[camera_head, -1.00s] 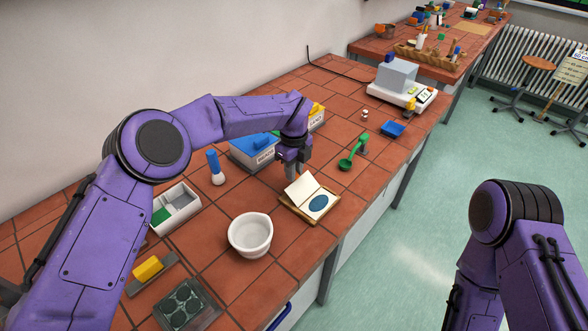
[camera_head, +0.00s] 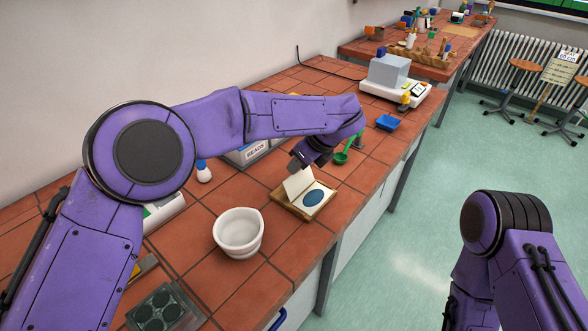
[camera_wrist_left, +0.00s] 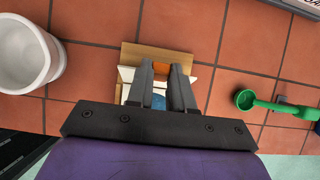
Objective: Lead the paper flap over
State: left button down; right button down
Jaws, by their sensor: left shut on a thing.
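The white paper flap (camera_head: 297,183) stands tilted up on a small wooden tray (camera_head: 284,202), beside a white sheet with a dark blue oval (camera_head: 313,197). My left gripper (camera_head: 297,163) is at the flap's upper edge and shut on it. In the left wrist view the fingers (camera_wrist_left: 164,72) reach down over the tray (camera_wrist_left: 131,55), with the blue oval (camera_wrist_left: 159,102) partly showing between them. The fingers hide part of the flap there. My right arm shows at the right, but its gripper is out of view.
A white bowl (camera_head: 238,232) stands left of the tray. A green scoop (camera_head: 342,157) and a blue dish (camera_head: 388,122) lie beyond it. A box marked beads (camera_head: 250,152) is behind my left arm. The bench's front edge runs close by the tray.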

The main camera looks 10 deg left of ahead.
pick_arm(q)
jog(key=shift+s+d+t+y+b, duration=0.2)
jog(key=shift+d+t+y+b, duration=0.1)
jog(key=shift+d+y+b, duration=0.1)
jog(key=shift+r, duration=0.1)
jog(key=c, duration=1)
grip_release()
jog(key=shift+o, duration=0.2)
jog(key=b+v, duration=0.1)
jog(key=v, duration=0.9)
jog(key=shift+r+b, duration=0.2)
jog(key=shift+b, duration=0.1)
